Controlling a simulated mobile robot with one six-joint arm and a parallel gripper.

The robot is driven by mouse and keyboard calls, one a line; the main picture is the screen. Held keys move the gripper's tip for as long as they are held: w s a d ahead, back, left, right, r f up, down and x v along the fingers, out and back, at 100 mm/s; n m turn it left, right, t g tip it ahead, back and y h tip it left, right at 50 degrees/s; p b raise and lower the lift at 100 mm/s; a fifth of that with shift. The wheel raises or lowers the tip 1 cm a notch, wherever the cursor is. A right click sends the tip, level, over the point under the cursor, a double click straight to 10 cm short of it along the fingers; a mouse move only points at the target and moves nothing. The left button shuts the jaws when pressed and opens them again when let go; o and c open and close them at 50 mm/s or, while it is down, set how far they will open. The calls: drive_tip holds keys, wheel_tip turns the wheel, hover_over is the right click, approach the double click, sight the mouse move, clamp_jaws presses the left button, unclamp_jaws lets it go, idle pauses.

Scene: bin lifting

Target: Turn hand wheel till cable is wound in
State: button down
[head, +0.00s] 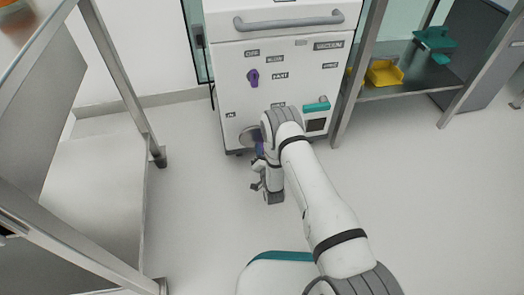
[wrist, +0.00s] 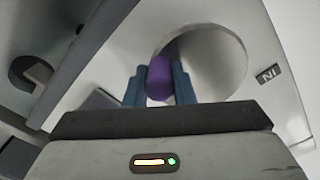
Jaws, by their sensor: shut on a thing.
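The hand wheel (head: 249,137) is a grey disc low on the front of the white cabinet. In the wrist view the wheel (wrist: 222,62) is a large round grey shape with a purple handle (wrist: 159,78) standing on it. My gripper (wrist: 158,85) is shut on the purple handle, its two blue-grey fingers on either side of it. In the head view my gripper (head: 259,150) is at the wheel, and my arm covers the wheel's right part. I cannot make out the cable in either view.
The white cabinet (head: 240,85) has a purple knob (head: 253,77), a teal-topped fitting (head: 316,106) and a grey top handle (head: 289,20). A steel shelf frame (head: 130,85) stands at left. A shelf with a yellow bin (head: 385,74) stands at right. The floor between is clear.

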drive_tip(key=c, duration=1.2)
unclamp_jaws()
drive_tip(key=shift+s, duration=0.1)
drive_tip(key=p+v, duration=0.3)
drive_tip(key=v, duration=0.4)
drive_tip(key=shift+s, duration=0.3)
drive_tip(key=shift+d, duration=0.15)
